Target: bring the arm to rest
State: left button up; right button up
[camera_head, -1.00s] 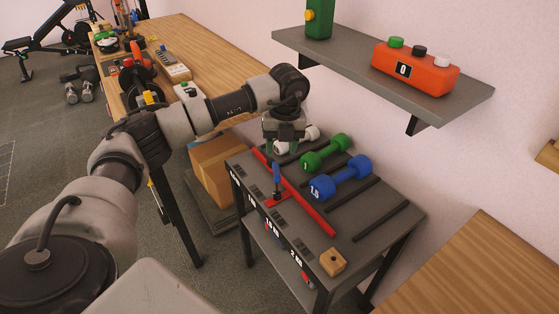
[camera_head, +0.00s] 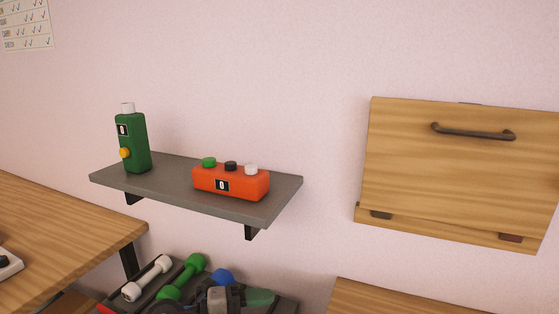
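My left gripper (camera_head: 259,298) shows only in part at the bottom edge, with a grey body and a greenish finger part toward the right. It appears in front of the blue dumbbell (camera_head: 222,276) and hides part of it. Whether its fingers are open or shut cannot be told. The rest of that arm is below the picture. My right gripper is not in view. A white dumbbell (camera_head: 147,278) and a green dumbbell (camera_head: 182,277) lie on the dark rack, beside the gripper.
A grey wall shelf (camera_head: 170,190) carries a green box (camera_head: 132,143) and an orange button box (camera_head: 231,183). A wooden flap panel (camera_head: 450,165) with a dark handle hangs on the right. Wooden tabletops stand at left (camera_head: 60,235) and lower right (camera_head: 390,300).

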pick_arm(q)
jog(key=s+a+f+n+t+y, duration=0.1)
jog(key=a+f+n+t+y, duration=0.1)
jog(key=a+n+t+y, duration=0.75)
jog(key=s+a+f+n+t+y, duration=0.1)
jog(key=a+f+n+t+y, duration=0.3)
jog(key=n, duration=1.1)
jog(key=s+a+f+n+g+y, duration=0.2)
jog(key=s+f+g, duration=0.45)
jog(key=s, duration=0.45)
jog(key=s+a+f+n+g+y, duration=0.1)
jog(key=s+a+f+n+g, duration=0.1)
jog(key=s+f+g, duration=0.75)
jog(key=s+f+p, duration=0.1)
jog(key=s+f, duration=0.2)
jog(key=f, duration=2)
jog(key=s+a+f+p, duration=0.1)
jog(key=s+a+f, duration=0.1)
jog(key=s+f, duration=1.2)
jog(key=shift+s+a+m, duration=0.35)
jog(key=shift+s, duration=0.55)
